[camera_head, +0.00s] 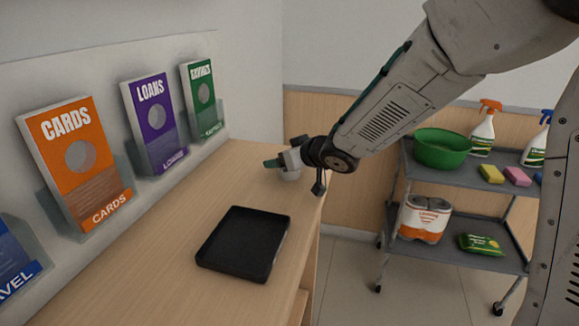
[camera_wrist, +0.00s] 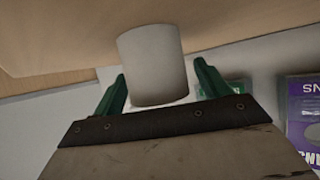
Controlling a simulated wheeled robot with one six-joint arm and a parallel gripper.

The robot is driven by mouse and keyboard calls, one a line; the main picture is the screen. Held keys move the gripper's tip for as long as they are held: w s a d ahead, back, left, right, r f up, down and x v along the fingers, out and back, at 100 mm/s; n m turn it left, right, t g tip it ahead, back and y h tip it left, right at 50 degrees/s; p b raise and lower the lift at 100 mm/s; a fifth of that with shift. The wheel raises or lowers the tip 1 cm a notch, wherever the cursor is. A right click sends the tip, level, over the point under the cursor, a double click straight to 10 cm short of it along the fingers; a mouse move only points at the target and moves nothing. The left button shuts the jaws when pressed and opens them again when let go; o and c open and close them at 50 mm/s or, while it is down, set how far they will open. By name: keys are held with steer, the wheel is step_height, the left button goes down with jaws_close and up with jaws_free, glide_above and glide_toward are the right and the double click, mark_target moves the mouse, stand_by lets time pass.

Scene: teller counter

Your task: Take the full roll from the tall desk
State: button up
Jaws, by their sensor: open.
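The full roll (camera_wrist: 152,62) is a plain whitish cylinder on the wooden desk (camera_head: 165,262), toward its far end. In the wrist view it fills the space between the two green fingers of my gripper (camera_wrist: 162,88), with a gap visible on its right side. My gripper is open around the roll and does not hold it. In the head view my gripper (camera_head: 277,162) is low at the far end of the desk, and the roll (camera_head: 290,177) shows only in part beneath it.
A black tray (camera_head: 243,243) lies empty on the desk, nearer than the roll. Brochure holders with cards (camera_head: 75,160), loans (camera_head: 153,120) and savings (camera_head: 200,95) leaflets line the left panel. A grey cart (camera_head: 460,235) with cleaning supplies stands at the right.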

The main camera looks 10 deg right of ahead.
steer(key=c, duration=1.1)
steer(key=shift+w+r, duration=0.1)
